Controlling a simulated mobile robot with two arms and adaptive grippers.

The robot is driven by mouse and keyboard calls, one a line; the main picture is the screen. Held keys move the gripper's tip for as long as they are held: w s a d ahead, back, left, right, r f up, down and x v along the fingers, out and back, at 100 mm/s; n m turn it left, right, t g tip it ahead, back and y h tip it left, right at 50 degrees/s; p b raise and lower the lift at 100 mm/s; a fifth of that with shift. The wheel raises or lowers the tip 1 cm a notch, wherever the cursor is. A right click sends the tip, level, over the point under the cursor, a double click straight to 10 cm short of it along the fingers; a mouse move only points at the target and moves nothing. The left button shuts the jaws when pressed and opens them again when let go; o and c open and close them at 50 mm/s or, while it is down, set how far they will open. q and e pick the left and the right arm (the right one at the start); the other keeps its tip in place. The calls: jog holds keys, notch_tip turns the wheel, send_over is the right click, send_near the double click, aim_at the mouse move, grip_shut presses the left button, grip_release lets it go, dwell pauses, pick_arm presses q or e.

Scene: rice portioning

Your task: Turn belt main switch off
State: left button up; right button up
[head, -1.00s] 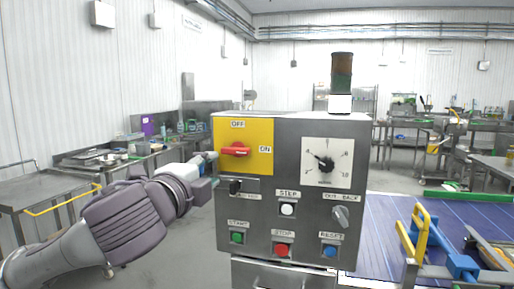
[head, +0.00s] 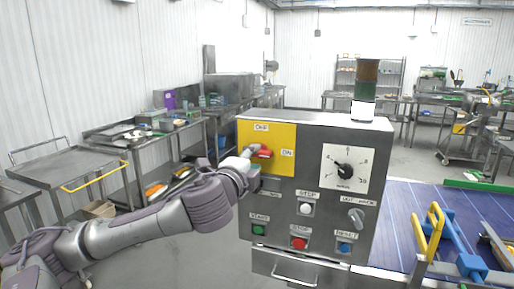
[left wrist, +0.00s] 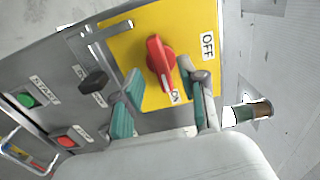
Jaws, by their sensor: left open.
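The belt main switch is a red rotary handle (head: 262,152) on a yellow plate (head: 285,137) at the upper left of the grey control box (head: 300,185). In the left wrist view the red handle (left wrist: 159,60) has one end towards the ON label (left wrist: 175,97); the OFF label (left wrist: 208,46) is to its right. My left gripper (head: 250,163) is at the plate, partly covering the handle's left side. In the left wrist view my left gripper (left wrist: 161,76) is open, with a teal-padded finger on each side of the handle. I cannot tell whether they touch it. My right gripper is not in view.
A black selector knob (left wrist: 93,82) lies close to one finger. Below are the START button (head: 258,230), STOP button (head: 299,244) and RESET button (head: 344,247). A signal tower (head: 365,90) stands on the box. The blue belt (head: 400,215) runs at the right.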

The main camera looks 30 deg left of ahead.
aim_at(259, 153)
pick_arm(q)
jog(key=shift+p+x, duration=0.3)
jog(key=shift+x, duration=1.05)
jog(key=shift+c, duration=0.4)
grip_shut()
